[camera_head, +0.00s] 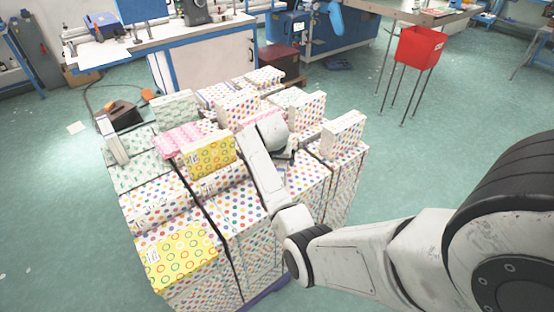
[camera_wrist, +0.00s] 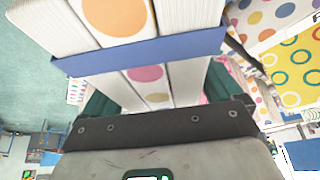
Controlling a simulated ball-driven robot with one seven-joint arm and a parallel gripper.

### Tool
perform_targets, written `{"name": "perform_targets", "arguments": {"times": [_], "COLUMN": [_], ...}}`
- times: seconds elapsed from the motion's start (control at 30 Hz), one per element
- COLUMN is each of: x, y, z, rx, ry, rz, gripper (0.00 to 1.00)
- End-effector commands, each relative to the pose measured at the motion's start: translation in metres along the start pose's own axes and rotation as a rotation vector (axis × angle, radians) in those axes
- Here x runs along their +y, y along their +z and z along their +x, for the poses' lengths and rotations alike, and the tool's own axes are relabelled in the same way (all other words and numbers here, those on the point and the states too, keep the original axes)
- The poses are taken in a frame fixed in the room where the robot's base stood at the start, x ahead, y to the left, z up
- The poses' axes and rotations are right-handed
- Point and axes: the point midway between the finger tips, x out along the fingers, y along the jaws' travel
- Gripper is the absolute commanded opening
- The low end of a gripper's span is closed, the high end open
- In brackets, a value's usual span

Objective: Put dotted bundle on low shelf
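White bundles with coloured dots are stacked on a pallet in the head view. One dotted bundle (camera_head: 342,135) stands on top at the right, just right of my gripper (camera_head: 288,152). In the wrist view a dotted bundle with a blue band (camera_wrist: 150,50) fills the space before my gripper (camera_wrist: 155,95). Dark green finger parts show at both sides of its near end. I cannot tell whether they press on it, and the fingertips are hidden. I cannot make out a low shelf for certain in either view.
Yellow ringed bundles (camera_head: 208,157) and pink ones (camera_head: 178,138) share the stack. A blue-framed workbench (camera_head: 165,45) stands behind it. A red bin (camera_head: 420,48) on thin legs stands at the back right. The green floor is clear between the stack and bin.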

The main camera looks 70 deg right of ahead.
Motion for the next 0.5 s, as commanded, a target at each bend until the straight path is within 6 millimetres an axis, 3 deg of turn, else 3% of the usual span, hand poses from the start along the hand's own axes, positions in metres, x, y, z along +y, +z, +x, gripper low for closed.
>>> {"name": "perform_targets", "arguments": {"times": [0.3, 0.5], "x": [0.000, -0.001], "y": [-0.001, -0.002], "z": [-0.001, -0.019], "rx": [0.000, 0.003], "ry": [0.000, -0.001], "rz": [0.000, 0.000], "gripper": [1.00, 1.00]}}
